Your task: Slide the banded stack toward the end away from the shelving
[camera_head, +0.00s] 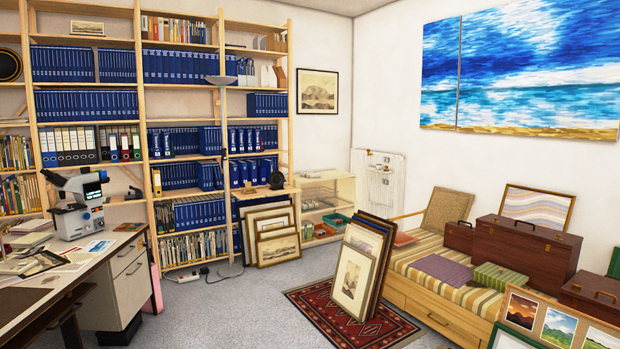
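A stack of upright framed prints (352,279) leans on the patterned rug, beside the front of the striped daybed. Its frames are dark and gilt, and the front print has a pale mount. A second group of framed prints (278,248) leans against the tall shelving (141,130) at the back. Neither of my grippers can be made out in this view.
The daybed (435,306) holds brown cases (518,250), a green box (500,278) and a purple cloth (442,270). A desk (60,280) with a microscope (78,205) stands at left. A floor lamp (226,190) stands before the shelves. Grey carpet (225,310) is clear between desk and rug (325,310).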

